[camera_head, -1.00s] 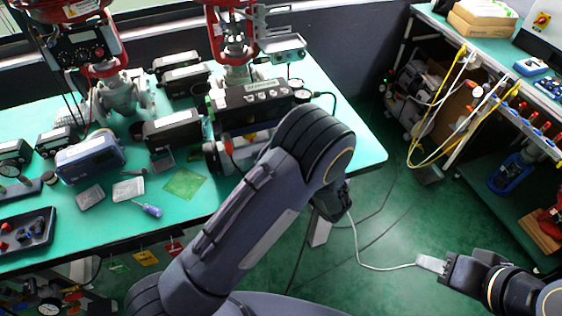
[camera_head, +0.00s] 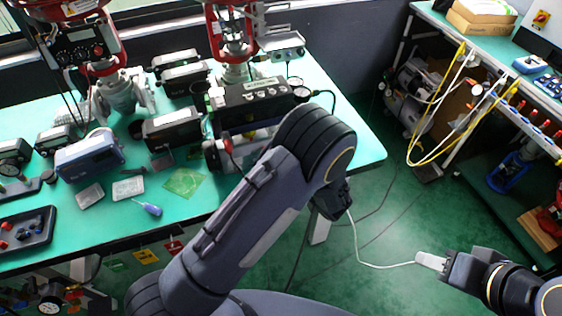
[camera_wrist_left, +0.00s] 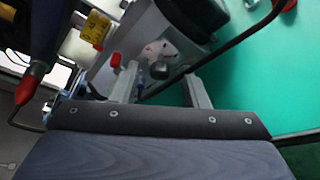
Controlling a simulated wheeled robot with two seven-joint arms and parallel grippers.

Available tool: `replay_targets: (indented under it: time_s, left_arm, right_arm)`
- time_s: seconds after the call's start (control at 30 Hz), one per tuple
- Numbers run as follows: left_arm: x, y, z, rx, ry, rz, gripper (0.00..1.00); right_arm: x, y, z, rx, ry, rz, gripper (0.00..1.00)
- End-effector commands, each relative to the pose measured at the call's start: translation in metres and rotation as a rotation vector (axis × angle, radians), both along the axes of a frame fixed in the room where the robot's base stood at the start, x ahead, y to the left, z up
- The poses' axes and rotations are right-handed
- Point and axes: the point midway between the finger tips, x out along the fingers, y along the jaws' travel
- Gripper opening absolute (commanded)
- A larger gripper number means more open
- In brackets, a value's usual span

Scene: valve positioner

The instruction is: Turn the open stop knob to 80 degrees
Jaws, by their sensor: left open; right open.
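In the left wrist view a small grey knob (camera_wrist_left: 170,66) sits on a pale round dial plate (camera_wrist_left: 157,48) with red marks. It looks like the open stop knob, but no lettering is readable. My left gripper (camera_wrist_left: 163,90) is open, its two grey fingers pointing toward the knob from below, one on each side. Whether a finger touches it I cannot tell. In the head view my left arm hides this gripper and the knob. My right gripper (camera_head: 432,261) is open and far from the bench, low at the right above the floor.
A black box device (camera_head: 252,103) stands on the green bench (camera_head: 345,135) behind my left arm. A blue box (camera_head: 90,158), a screwdriver (camera_head: 148,208) and a black tray (camera_head: 27,230) lie to its left. In the wrist view a black cable (camera_wrist_left: 235,42) crosses near the right finger.

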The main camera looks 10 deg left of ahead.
Motion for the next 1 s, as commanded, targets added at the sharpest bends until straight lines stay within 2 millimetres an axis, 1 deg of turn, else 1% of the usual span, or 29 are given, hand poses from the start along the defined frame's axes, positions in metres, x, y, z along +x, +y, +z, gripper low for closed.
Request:
replay_targets:
  time_s: [0.13, 0.4, 0.5, 0.63, 1.0]
  left_arm:
    - [-0.009, -0.014, 0.003, -0.002, -0.001, -0.005, 0.41]
    - [-0.036, -0.049, 0.013, -0.001, -0.001, -0.005, 0.41]
    - [-0.042, -0.056, 0.015, -0.001, -0.001, -0.002, 0.41]
    - [-0.045, -0.060, 0.017, 0.000, -0.001, -0.002, 0.41]
    - [-0.045, -0.060, 0.017, 0.000, 0.000, -0.001, 0.41]
  right_arm:
    - [0.000, 0.000, -0.003, 0.000, 0.000, 0.000, 0.41]
    - [0.000, 0.000, -0.009, 0.000, 0.000, 0.000, 0.41]
    - [0.000, 0.000, -0.009, 0.000, 0.000, 0.000, 0.41]
    - [0.000, 0.000, -0.010, 0.000, 0.000, 0.000, 0.41]
    - [0.000, 0.000, -0.009, 0.000, 0.000, 0.000, 0.41]
